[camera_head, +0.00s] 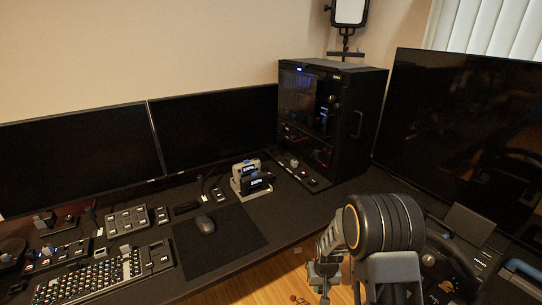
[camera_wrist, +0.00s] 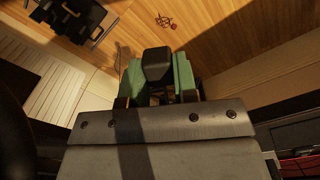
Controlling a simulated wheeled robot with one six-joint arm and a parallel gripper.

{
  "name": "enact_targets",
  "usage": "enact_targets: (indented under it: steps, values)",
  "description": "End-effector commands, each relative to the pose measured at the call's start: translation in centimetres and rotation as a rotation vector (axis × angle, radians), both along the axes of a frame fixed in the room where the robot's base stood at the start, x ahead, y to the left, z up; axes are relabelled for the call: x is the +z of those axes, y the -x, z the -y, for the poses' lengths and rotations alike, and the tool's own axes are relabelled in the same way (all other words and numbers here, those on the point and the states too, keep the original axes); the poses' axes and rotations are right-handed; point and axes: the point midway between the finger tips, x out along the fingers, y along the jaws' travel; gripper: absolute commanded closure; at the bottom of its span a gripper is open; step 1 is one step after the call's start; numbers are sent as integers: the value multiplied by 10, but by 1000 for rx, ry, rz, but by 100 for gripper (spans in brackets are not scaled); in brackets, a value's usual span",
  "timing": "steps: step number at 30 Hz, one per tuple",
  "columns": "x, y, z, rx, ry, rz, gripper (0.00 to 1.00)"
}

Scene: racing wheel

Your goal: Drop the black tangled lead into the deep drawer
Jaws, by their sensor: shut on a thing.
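My gripper (camera_wrist: 158,88) shows in the wrist view with its green fingers shut on a black blocky thing (camera_wrist: 157,62). I cannot tell whether this is the tangled lead. A thin dark strand (camera_wrist: 118,58) shows just left of the fingers. A small dark tangle with a red bit (camera_wrist: 165,22) lies on the wooden floor beyond the fingertips. In the head view my gripper (camera_head: 323,280) is low, in front of the desk's front edge, and what it holds is unclear. A dark-framed compartment with something red in it (camera_wrist: 300,165) shows at the lower right; I cannot tell whether it is the deep drawer.
The black desk (camera_head: 285,215) bears monitors, a keyboard (camera_head: 90,282), a mouse (camera_head: 205,223) and a PC tower (camera_head: 335,120). A racing wheel (camera_head: 455,265) stands at the right, before a large screen (camera_head: 455,140). Open wooden floor (camera_wrist: 230,35) lies beneath my gripper.

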Motion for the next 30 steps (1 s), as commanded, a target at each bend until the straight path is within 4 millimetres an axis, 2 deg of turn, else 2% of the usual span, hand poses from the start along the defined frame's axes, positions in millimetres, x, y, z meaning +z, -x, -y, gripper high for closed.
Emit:
enact_targets:
  steps: [1, 6, 20, 23, 30]
  values:
    - [14, 0, 0, 0, 0, 0, 96]
    - [24, 0, 0, 0, 0, 0, 96]
    - [23, 0, 0, 0, 0, -1, 96]
    - [7, 3, 0, 0, 0, -6, 96]
    - [-72, 20, 0, 0, 0, -10, 96]
